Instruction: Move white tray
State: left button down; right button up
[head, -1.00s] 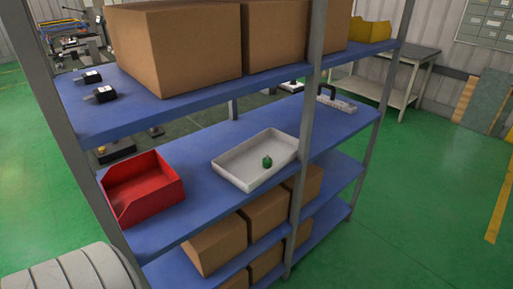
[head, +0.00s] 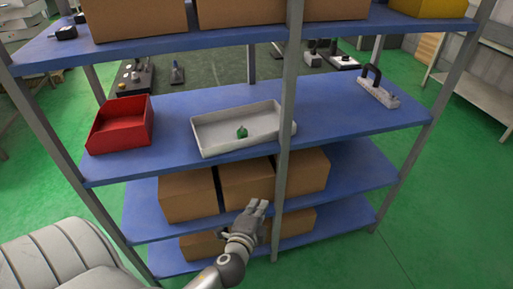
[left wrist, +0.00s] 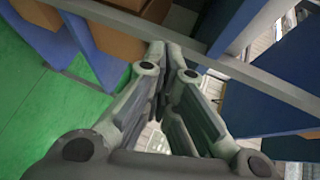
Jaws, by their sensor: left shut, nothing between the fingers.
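The white tray (head: 215,137) lies on the blue middle shelf of the rack in the head view, just left of a grey upright post. A small green object (head: 242,132) sits in it. My left gripper (head: 258,204) is below and in front of the tray, near the post and the lower boxes. It is shut and empty, apart from the tray. In the left wrist view its fingers (left wrist: 168,48) are together near a grey post. My right gripper is in neither view.
The grey post (head: 285,150) stands close to my left gripper and the tray's right end. A red bin (head: 121,130) is left of the tray. A black-handled item (head: 378,92) stands at the shelf's right. Cardboard boxes (head: 188,195) fill part of the shelf below.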

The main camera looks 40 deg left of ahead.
aim_at(250, 138)
pick_arm(q)
notch_tip(250, 138, up, 12)
jog(key=a+t+y, duration=0.2)
jog(key=t, duration=0.1)
jog(key=shift+m, duration=0.3)
jog(key=p+x, duration=0.1)
jog(key=x, duration=0.6)
jog(key=a+p+x, duration=0.1)
jog(key=x, duration=0.3)
jog(key=shift+a+f+p, duration=0.15)
jog(key=shift+f+p, duration=0.2)
jog(key=shift+w+a, duration=0.2)
jog(key=shift+a, duration=0.35)
jog(key=shift+a+f, duration=0.1)
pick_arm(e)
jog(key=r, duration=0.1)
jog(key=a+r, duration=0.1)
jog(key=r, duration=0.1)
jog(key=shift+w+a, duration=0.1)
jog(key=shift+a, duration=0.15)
pick_arm(q)
jog(key=shift+w, duration=0.1)
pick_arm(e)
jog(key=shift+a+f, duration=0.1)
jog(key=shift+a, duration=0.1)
